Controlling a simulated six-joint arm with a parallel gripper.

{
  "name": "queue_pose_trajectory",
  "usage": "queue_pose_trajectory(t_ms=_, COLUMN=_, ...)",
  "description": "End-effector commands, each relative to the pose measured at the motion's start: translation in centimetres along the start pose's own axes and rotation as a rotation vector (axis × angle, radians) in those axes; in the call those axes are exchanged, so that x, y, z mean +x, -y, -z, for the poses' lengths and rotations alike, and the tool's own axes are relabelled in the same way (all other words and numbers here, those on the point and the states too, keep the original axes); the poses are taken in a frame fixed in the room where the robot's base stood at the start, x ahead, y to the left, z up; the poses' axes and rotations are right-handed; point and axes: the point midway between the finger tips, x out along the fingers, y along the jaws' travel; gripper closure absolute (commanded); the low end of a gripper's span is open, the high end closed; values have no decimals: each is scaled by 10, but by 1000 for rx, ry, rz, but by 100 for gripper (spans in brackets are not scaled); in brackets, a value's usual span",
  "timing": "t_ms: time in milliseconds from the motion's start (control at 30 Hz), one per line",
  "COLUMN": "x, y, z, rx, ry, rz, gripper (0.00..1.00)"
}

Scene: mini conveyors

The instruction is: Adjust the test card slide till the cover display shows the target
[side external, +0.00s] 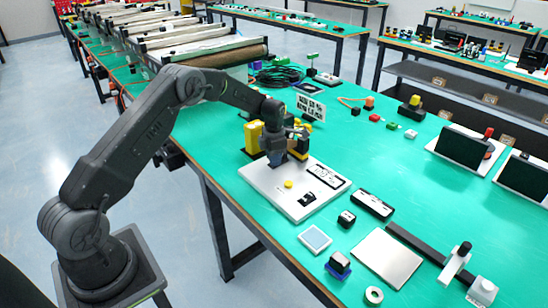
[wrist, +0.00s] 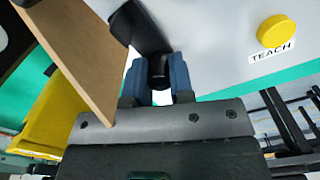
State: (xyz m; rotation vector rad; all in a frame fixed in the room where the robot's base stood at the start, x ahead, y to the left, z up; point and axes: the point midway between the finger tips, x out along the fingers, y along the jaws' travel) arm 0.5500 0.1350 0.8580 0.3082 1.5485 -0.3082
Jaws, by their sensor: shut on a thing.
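My gripper (side external: 276,158) is over the far left end of a white panel (side external: 265,184). In the wrist view its blue fingers (wrist: 160,78) are shut on a black slide handle (wrist: 158,68), whose black arm runs up and left. A brown board (wrist: 85,50), perhaps the test card, stands beside the fingers on the left. The panel carries a yellow button (side external: 288,184), labelled TEACH in the wrist view (wrist: 276,31), a black-framed white display (side external: 326,175) and a small black part (side external: 307,198). The display's reading is too small to make out.
A yellow bin (side external: 252,135) stands close behind my gripper, and a white sign (side external: 311,107) behind that. A black box (side external: 372,205), a silver plate (side external: 377,258) and a dark rail (side external: 425,248) lie to the right.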

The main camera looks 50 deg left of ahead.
Motion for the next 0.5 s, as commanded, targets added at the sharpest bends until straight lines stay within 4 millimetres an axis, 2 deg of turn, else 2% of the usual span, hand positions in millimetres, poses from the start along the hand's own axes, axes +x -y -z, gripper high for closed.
queue_pose_trajectory(t_ms=500, x=0, y=10, z=23, rx=0, ry=-1, rz=1, gripper=100)
